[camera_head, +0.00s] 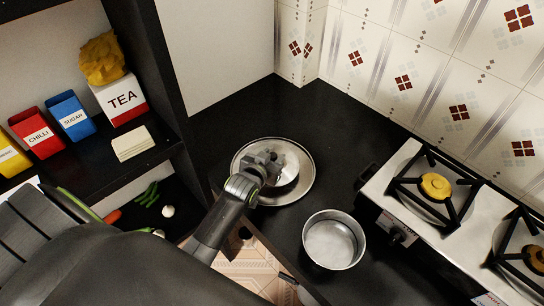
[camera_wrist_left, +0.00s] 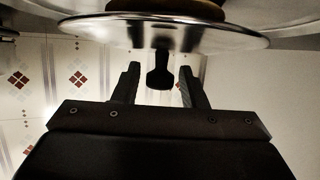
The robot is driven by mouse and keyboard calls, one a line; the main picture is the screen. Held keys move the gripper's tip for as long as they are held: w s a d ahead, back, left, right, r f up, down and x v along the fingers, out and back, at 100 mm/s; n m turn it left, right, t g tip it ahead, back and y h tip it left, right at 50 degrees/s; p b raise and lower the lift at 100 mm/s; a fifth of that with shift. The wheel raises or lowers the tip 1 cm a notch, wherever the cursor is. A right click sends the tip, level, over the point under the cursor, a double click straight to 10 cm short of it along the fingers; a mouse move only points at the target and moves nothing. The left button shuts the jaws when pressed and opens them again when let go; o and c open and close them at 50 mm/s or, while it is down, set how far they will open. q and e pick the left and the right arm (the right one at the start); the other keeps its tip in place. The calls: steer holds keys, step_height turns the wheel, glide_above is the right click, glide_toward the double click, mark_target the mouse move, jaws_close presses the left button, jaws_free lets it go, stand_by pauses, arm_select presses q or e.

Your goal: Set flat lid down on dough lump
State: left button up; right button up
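The flat lid (camera_head: 292,168) is a shiny metal disc over the round metal plate (camera_head: 305,188) on the black counter. It also shows in the left wrist view (camera_wrist_left: 92,32), with its black knob (camera_wrist_left: 160,72) pointing toward my gripper. A brownish rounded mass, apparently the dough lump (camera_wrist_left: 207,9), shows beyond the lid; I cannot tell if they touch. My left gripper (camera_head: 271,160) is above the lid. In the wrist view its fingers (camera_wrist_left: 160,84) stand apart on both sides of the knob, with gaps showing. The dough is hidden in the head view. My right gripper is not in view.
A metal pot (camera_head: 334,240) stands near the counter's front edge. A gas stove (camera_head: 400,200) is at the right. A dark shelf at the left holds a TEA box (camera_head: 120,100), other spice boxes and pale square slabs (camera_head: 132,143). The counter behind the plate is clear.

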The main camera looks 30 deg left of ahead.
arm_select(q)
steer(key=shift+o, duration=1)
steer(key=shift+s, duration=0.1)
steer(key=a+b+v, duration=0.1)
steer(key=v, duration=1.6)
steer(key=shift+d+b, duration=0.35)
steer(key=shift+d, duration=0.15)
steer(key=shift+s+r, duration=0.1)
